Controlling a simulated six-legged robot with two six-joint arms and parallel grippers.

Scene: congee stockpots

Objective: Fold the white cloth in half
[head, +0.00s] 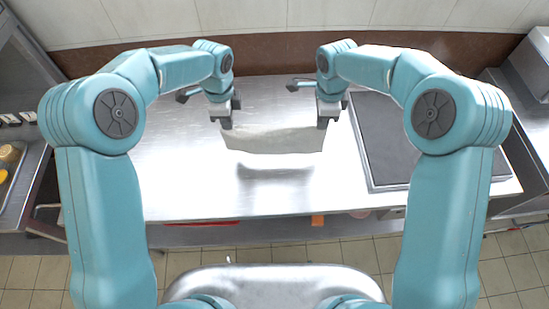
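The white cloth (274,141) looks pale grey-beige and hangs between my two grippers above the steel table. A shadow and reflection show on the table below its near edge, which sags a little in the middle. My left gripper (226,122) is shut on the cloth's left end. My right gripper (324,121) is shut on its right end. The fingertips are small, and the exact pinch points are hard to make out.
The steel table (185,170) is bare to the left and in front of the cloth. A dark flat panel with a metal rim (377,150) lies at the right. A brown wall strip (275,62) runs behind the table. A tray of food (12,160) stands far left.

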